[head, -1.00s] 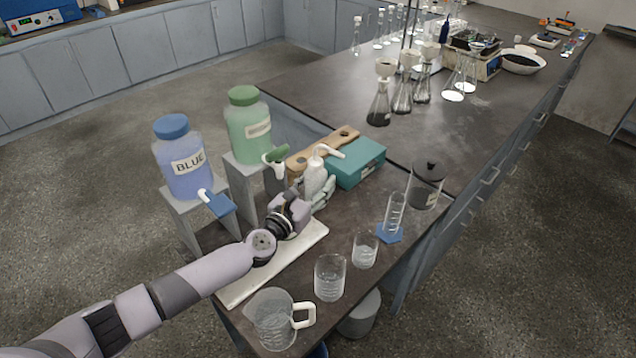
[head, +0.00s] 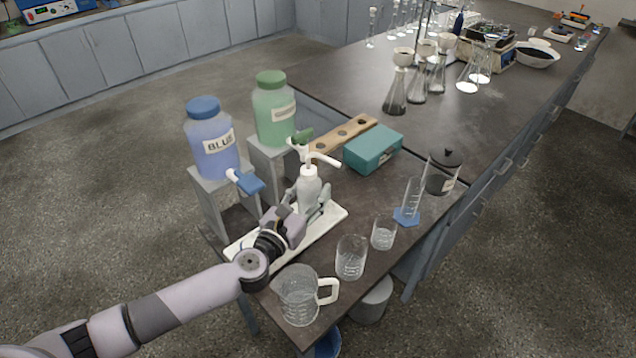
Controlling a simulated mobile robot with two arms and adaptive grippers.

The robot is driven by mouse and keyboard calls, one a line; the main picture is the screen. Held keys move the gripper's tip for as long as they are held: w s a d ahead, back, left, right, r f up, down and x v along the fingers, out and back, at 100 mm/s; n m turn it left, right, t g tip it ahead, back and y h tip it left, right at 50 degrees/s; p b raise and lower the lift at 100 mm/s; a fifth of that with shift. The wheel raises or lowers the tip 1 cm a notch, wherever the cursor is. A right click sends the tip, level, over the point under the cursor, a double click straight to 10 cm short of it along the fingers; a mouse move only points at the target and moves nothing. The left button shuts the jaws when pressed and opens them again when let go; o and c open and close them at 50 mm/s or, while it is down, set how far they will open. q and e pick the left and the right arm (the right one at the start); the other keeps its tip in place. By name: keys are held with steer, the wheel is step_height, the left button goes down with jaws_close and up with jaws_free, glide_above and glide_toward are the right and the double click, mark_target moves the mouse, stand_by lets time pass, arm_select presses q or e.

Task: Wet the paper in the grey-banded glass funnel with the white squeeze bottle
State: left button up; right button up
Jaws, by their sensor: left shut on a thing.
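The white squeeze bottle (head: 309,185) is upright, its bent spout pointing right. My left gripper (head: 313,205) is shut around its lower body. The bottle shows over the far part of the white tray; whether its base touches the tray is hidden by the gripper. Three flasks topped with pale funnels stand farther back on the bench: a near funnel (head: 403,57), a middle funnel (head: 427,48) and a far funnel (head: 447,41). They are too small to tell which has the grey band, or to see the paper. My right gripper is not in view.
Blue (head: 211,140) and green (head: 275,110) jugs stand on grey stands at left. A wooden rack (head: 345,134) and teal box (head: 373,150) lie behind the bottle. A jug (head: 297,295), beakers and a cylinder line the front right. The bench before the flasks is clear.

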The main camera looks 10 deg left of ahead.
arm_select(q)
steer(key=s+a+r+n+y, duration=0.1)
steer(key=s+a+r+y, duration=0.1)
steer(key=s, duration=0.9)
steer(key=s+a+r+n+y, duration=0.2)
steer(key=s, duration=0.8)
steer(key=shift+s+r+t+y, duration=0.3)
steer(key=shift+s+r, duration=0.05)
steer(key=shift+r, duration=0.05)
